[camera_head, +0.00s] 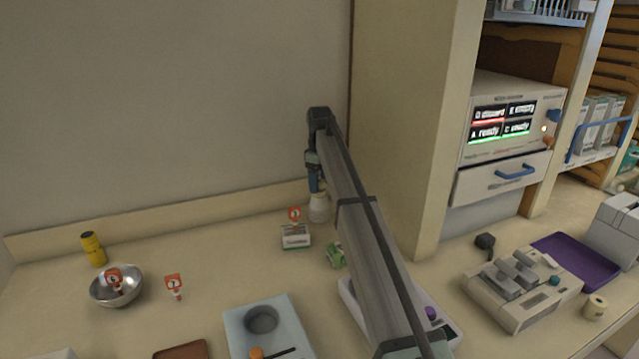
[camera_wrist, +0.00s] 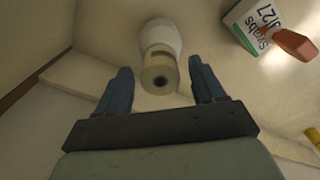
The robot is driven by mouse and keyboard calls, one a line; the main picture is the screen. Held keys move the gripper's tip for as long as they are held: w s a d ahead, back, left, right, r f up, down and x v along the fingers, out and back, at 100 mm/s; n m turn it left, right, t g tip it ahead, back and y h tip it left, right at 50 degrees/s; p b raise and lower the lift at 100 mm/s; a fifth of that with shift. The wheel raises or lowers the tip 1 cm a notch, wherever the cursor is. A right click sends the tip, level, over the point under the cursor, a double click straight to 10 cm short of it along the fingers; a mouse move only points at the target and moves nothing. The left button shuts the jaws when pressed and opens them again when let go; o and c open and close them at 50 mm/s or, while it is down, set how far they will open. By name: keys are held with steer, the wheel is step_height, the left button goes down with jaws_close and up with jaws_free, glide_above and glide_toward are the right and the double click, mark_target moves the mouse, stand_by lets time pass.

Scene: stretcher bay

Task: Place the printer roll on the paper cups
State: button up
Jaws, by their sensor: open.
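A beige roll with a dark centre hole (camera_wrist: 158,72), which looks like the printer roll, is between my gripper's fingers in the wrist view, with gaps on both sides. It appears to sit at the narrow end of a white, rounded stack (camera_wrist: 160,35), likely the paper cups. In the head view this white stack (camera_head: 320,209) stands near the back wall, directly below my gripper (camera_head: 316,186). My gripper (camera_wrist: 162,88) is open around the roll, pointing down. The contact between roll and cups is not clear in either view.
A metal bowl (camera_head: 117,287) and yellow bottle (camera_head: 93,249) are at left. A similar small roll (camera_head: 594,306) stands at right by a grey device (camera_head: 522,290).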

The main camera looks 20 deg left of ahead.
mark_target(320, 181)
step_height(320, 181, up, 12)
steer(key=shift+f, duration=0.25)
stand_by(0.6)
